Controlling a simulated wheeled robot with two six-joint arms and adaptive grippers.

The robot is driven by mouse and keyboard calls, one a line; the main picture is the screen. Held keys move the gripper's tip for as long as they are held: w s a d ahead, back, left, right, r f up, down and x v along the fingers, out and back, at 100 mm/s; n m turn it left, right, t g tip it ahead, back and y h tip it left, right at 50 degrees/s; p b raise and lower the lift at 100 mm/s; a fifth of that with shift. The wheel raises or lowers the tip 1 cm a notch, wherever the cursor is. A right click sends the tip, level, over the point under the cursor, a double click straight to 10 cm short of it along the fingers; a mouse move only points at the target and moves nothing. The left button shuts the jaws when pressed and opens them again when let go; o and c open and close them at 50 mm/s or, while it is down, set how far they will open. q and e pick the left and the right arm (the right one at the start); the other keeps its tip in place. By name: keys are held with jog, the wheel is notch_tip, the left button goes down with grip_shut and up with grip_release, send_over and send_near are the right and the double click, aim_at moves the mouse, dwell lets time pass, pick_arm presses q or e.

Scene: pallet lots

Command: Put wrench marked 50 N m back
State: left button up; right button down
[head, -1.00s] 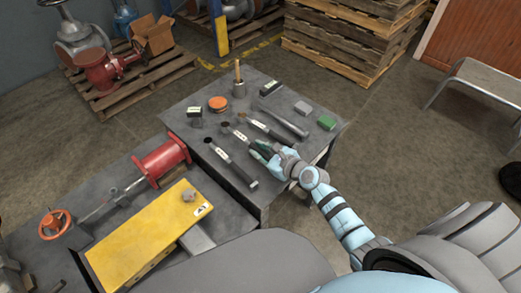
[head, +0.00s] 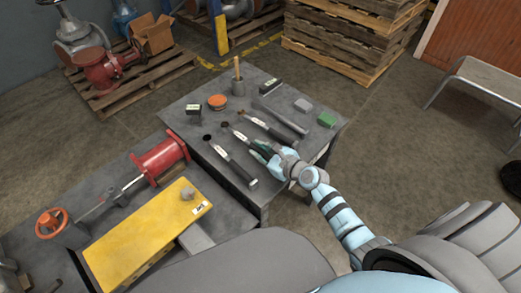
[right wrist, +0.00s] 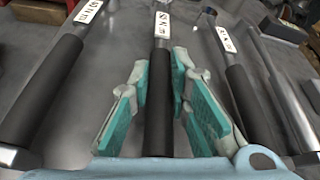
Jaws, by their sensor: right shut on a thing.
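Several long wrenches with black grips and white labels lie side by side on the dark bench. My right gripper (head: 262,149) is at the near end of the middle wrench (head: 240,135). In the right wrist view, its teal-padded fingers (right wrist: 176,95) are on both sides of the black grip of this middle wrench (right wrist: 158,75), and it is shut on it. Its label is too small and blurred to read surely. The left wrench (right wrist: 48,85) and the right wrench (right wrist: 245,95) lie apart from the fingers. My left gripper is not in view.
A plain metal bar (head: 285,117) lies right of the wrenches. A yellow box (head: 145,235) and red vise-like device (head: 160,160) are at left.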

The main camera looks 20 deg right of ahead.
jog(key=c, duration=1.4)
grip_release()
jog(key=shift+s, duration=0.1)
jog(key=v, duration=1.2)
